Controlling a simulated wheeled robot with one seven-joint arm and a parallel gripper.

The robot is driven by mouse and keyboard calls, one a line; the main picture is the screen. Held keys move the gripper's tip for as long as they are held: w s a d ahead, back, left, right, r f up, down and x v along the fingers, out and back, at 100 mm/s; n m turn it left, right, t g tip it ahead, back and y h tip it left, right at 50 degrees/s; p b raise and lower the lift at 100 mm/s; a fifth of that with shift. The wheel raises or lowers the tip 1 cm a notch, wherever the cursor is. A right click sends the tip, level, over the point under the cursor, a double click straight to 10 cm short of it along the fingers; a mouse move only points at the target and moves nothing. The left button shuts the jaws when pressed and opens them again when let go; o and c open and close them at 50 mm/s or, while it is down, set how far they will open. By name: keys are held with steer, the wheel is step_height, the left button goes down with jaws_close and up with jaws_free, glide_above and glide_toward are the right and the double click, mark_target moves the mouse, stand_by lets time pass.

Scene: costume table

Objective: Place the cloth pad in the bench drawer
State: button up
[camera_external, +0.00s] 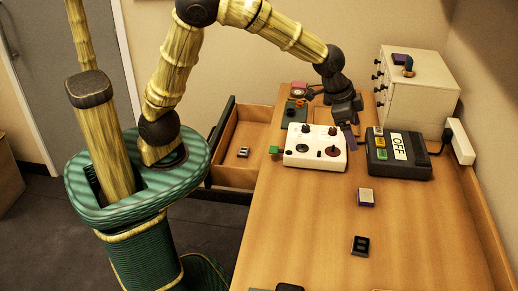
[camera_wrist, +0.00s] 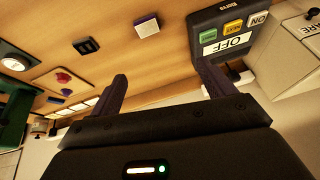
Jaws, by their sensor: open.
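A small block with a pale top and purple sides (camera_external: 366,197) lies on the bench right of its middle; it may be the cloth pad, but I cannot tell for sure. It also shows in the wrist view (camera_wrist: 146,25). The bench drawer (camera_external: 232,178) is pulled open at the bench's left side, with a small dark piece (camera_external: 243,152) inside.
The white control box (camera_external: 315,160) and the dark OFF box (camera_external: 398,165) stand near my gripper. A dark block (camera_external: 361,246) lies nearer. The bench's near middle (camera_external: 310,220) is clear.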

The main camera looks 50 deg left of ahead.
steer(key=shift+n+g, duration=0.3)
steer(key=shift+n, duration=0.3)
steer(key=f, duration=0.4)
steer(key=shift+s+d+f, duration=0.3)
steer(key=shift+s+d, duration=0.1)
glide_above(365, 196)
steer(key=s+a, duration=0.2)
step_height(365, 196, down, 11)
steer(key=shift+w+f, duration=0.1)
steer(key=shift+w, duration=0.05)
steer(key=shift+x, duration=2.65)
steer(key=shift+d, duration=0.1)
